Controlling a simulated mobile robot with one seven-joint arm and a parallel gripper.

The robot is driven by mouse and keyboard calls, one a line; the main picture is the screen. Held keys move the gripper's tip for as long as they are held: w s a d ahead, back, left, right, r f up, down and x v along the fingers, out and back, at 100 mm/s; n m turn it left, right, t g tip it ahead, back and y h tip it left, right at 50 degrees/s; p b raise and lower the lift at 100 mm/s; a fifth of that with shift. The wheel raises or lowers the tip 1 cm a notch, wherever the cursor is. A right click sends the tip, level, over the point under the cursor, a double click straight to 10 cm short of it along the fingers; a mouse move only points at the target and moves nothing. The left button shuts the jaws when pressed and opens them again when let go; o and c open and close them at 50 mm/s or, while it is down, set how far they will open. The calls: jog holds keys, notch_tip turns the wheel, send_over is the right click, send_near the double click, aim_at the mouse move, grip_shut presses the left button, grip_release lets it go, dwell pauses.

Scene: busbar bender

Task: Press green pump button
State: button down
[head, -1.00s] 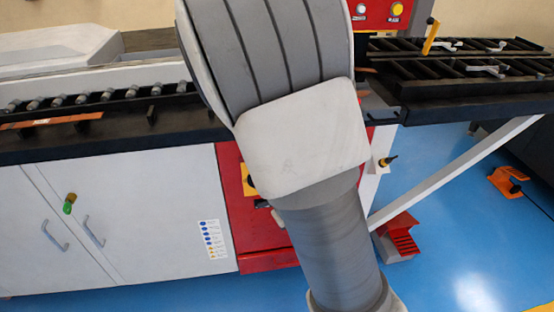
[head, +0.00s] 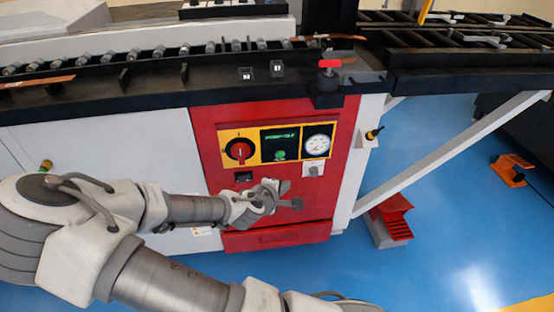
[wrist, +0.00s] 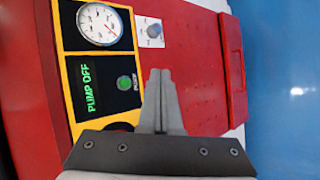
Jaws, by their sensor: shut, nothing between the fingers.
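The green pump button (head: 280,155) sits on the black panel below a small green-lettered display (head: 280,136), on the red cabinet front (head: 345,130). In the wrist view, the button (wrist: 124,84) shows a little left of my fingers, and the display (wrist: 90,88) reads PUMP OFF. My gripper (head: 290,195) is shut and empty, in front of the red cabinet and below the button in the head view. In the wrist view, my closed fingertips (wrist: 161,74) point toward the red face. They appear apart from the button.
A red rotary switch (head: 239,151) is left of the button and a round gauge (head: 317,144) right of it. A small grey switch (head: 313,170) is below the gauge. A red foot pedal (head: 393,222) stands on the open blue floor (head: 440,190).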

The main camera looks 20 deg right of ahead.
aim_at(280, 155)
jog(key=shift+w, duration=0.1)
dwell(0.3)
jog(key=w+d+b, duration=0.1)
jog(key=w+d, duration=0.1)
jog(key=w, duration=0.6)
jog(key=shift+w+d, duration=0.2)
jog(key=shift+d, duration=0.05)
jog(key=shift+w, duration=0.15)
dwell(1.8)
jog(key=shift+w+d, duration=0.1)
jog(key=shift+w, duration=0.15)
jog(key=shift+w+d, duration=0.1)
jog(key=shift+w, duration=0.35)
dwell(0.8)
jog(key=shift+s, duration=0.1)
jog(key=shift+s+a, duration=0.25)
jog(key=shift+s, duration=0.5)
jog(key=shift+s, duration=0.1)
